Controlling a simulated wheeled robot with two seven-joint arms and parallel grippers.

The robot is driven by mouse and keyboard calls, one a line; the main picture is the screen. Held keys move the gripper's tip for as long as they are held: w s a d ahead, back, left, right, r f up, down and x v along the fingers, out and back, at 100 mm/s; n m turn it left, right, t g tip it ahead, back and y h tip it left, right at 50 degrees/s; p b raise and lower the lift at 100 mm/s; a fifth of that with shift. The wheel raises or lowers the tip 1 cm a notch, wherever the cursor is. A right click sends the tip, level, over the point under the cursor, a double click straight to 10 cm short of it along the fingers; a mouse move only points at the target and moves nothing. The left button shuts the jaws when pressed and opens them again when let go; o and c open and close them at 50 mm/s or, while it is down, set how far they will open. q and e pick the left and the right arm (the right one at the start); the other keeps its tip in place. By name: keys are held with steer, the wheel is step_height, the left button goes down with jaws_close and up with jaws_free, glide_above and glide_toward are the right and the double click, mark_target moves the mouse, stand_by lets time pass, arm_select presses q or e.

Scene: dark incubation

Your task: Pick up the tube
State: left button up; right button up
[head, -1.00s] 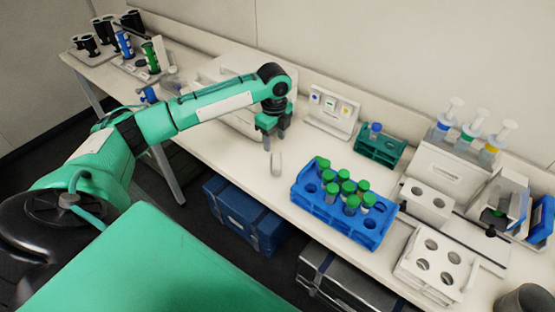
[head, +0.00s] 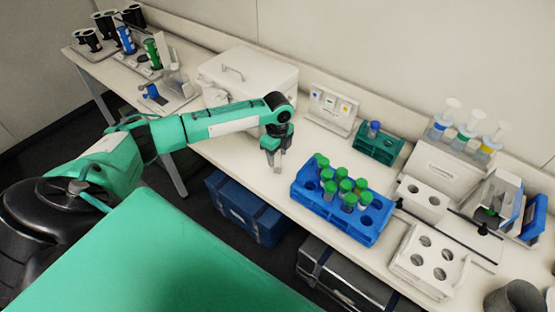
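Several green-capped tubes (head: 345,185) stand upright in a blue rack (head: 374,231) at the middle right of the bench. One blue-capped tube (head: 375,128) stands in a green rack (head: 382,150) behind it. My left gripper (head: 275,162) points down over the bench, left of the blue rack and apart from it. A small pale upright piece (head: 278,168) shows at its fingertips, mostly hidden by them. I cannot tell whether the fingers are closed on it. My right gripper is out of view.
A white lidded box (head: 245,78) stands behind my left arm. White racks (head: 430,262), a pipette stand (head: 452,160) and a white holder (head: 330,108) crowd the right and back. Blue and grey cases sit below the bench. Bench left of the blue rack is mostly clear.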

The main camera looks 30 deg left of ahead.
arm_select(q)
steer(key=c, duration=0.9)
steer(key=shift+o, duration=0.2)
